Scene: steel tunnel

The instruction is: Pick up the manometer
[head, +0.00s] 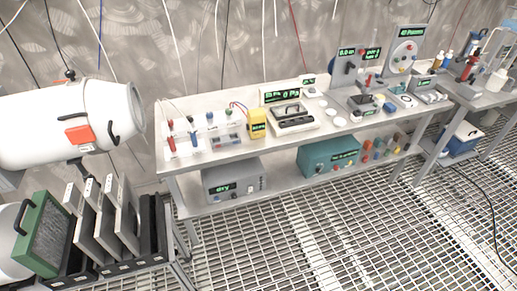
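A yellow handheld instrument (257,124) with a small green display stands upright near the front of the grey bench (215,160), left of its middle. It looks like a manometer, but its label is too small to be sure. A red lead runs at its top left. Just behind it to the right, a dark display panel (282,95) reads in Pa, and it too could belong to a manometer. Neither of my grippers is in the head view.
A grey box (232,181) and a teal box (328,155) sit on the lower shelf. A white cylinder (60,128) and a rack of upright panels (115,220) stand at the left. The grated floor (330,240) before the bench is clear.

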